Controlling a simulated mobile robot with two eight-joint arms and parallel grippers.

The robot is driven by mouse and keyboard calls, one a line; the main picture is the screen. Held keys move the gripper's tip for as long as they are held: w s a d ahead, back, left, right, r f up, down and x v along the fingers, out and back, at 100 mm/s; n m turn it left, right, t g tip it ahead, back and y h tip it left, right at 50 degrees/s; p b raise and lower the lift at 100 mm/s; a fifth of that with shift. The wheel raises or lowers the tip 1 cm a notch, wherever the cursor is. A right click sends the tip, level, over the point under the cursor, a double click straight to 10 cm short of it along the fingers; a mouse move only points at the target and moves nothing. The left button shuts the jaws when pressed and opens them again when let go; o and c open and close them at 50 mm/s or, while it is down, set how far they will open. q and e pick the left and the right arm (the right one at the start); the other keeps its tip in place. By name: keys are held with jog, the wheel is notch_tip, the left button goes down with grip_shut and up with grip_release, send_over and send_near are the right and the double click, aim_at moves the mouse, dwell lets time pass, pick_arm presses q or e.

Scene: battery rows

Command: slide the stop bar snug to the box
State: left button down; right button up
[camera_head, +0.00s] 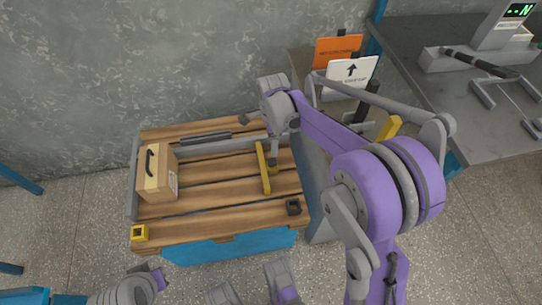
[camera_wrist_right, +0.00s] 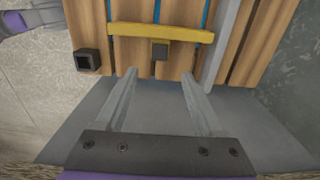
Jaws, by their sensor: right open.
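The stop bar (camera_head: 263,168) is a yellow bar lying across the wooden slats, right of the middle of the deck. In the right wrist view the bar (camera_wrist_right: 182,34) runs left to right beyond my fingertips, with a small dark grip block (camera_wrist_right: 160,51) at its middle. The box (camera_head: 157,176), brown cardboard with a dark handle, stands at the deck's left end. A wide gap of bare slats separates it from the bar. My right gripper (camera_wrist_right: 158,73) is open and empty, its fingers pointing toward the grip block, apart from it. My left gripper's fingers do not show.
The slatted deck (camera_head: 215,172) has a grey rail (camera_head: 215,147) along its back and a dark bar (camera_head: 206,137) behind it. A yellow corner block (camera_head: 139,233) and a dark corner block (camera_head: 293,207) sit at the front. A grey bench (camera_head: 440,105) stands right.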

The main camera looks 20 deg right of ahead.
aim_at(272, 161)
notch_tip(272, 161, down, 10)
jog(key=shift+r+b, duration=0.15)
jog(key=shift+b, duration=1.05)
grip_shut()
dwell(0.5)
